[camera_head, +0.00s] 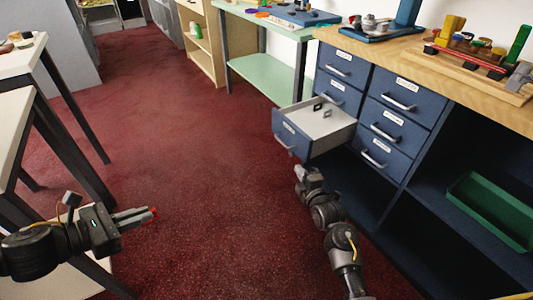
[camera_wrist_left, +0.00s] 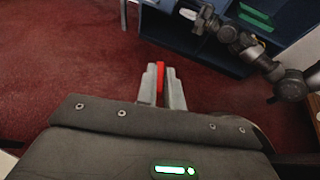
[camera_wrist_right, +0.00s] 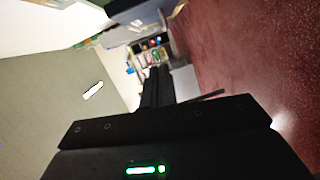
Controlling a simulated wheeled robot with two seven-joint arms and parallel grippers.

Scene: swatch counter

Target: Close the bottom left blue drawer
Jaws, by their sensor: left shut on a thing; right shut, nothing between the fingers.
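The bottom left blue drawer (camera_head: 288,134) is pulled out of the counter unit in the head view. Its white interior holds a few small dark items. My right gripper (camera_head: 303,172) is just below and in front of it, its tips small in view; I cannot tell whether they touch it. The right wrist view shows its dark fingers (camera_wrist_right: 157,82) closed with nothing between them. My left gripper (camera_head: 150,213) is far left of the drawer, over the floor, shut on a small red piece (camera_wrist_left: 160,77) that shows between its fingertips in the left wrist view.
Several other blue drawers (camera_head: 392,127) are closed. An open shelf bay holds a green bin (camera_head: 492,208). The wooden countertop (camera_head: 405,48) carries toys and trays. A pale table (camera_head: 15,130) stands at the left. Red carpet (camera_head: 190,150) is clear between them.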

